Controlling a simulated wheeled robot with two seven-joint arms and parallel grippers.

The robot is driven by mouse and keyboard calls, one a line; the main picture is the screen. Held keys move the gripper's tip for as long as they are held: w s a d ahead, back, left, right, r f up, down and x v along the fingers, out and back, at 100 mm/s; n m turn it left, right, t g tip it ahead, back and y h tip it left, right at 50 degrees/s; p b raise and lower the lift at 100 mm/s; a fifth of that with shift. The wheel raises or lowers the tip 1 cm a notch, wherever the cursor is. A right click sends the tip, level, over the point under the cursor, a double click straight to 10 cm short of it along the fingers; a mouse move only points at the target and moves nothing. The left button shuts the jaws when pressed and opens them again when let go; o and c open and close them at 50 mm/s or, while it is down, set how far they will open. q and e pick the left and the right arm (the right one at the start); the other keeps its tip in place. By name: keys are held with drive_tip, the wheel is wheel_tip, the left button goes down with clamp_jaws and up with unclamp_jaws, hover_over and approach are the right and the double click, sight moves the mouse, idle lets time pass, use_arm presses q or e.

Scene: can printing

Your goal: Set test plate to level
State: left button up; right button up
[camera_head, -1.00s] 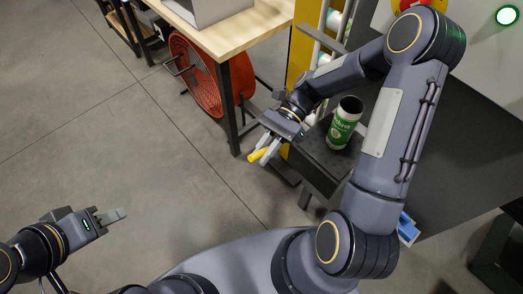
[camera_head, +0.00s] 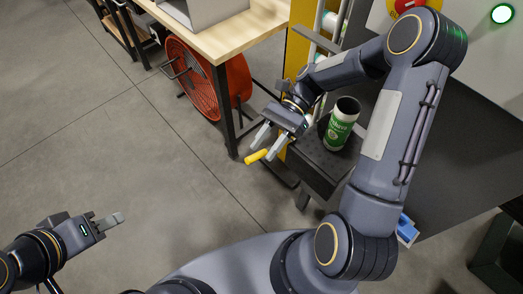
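The dark test plate (camera_head: 312,157) sits at the machine's front, right of centre, with a green and white can (camera_head: 341,125) standing on it. I cannot tell whether the plate is level. A yellow handle (camera_head: 257,156) sticks out to the left, in front of the plate. My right gripper (camera_head: 268,142) is open just above the handle, its two grey fingers apart and the handle's end showing beyond them. I cannot tell whether they touch it. My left gripper (camera_head: 115,219) is over the floor at lower left, seen edge-on, with nothing visible in it.
A wooden table (camera_head: 236,34) with a grey box (camera_head: 205,10) stands behind. A red fan (camera_head: 205,82) is under it. A yellow post (camera_head: 298,52) and white rollers stand behind my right arm. The grey floor at left is clear.

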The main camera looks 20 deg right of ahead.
drive_tip(key=b+v, duration=0.1)
drive_tip(key=v, duration=0.4)
drive_tip(key=shift+w+d+r, duration=0.1)
drive_tip(key=shift+w+d, duration=0.05)
idle(0.4)
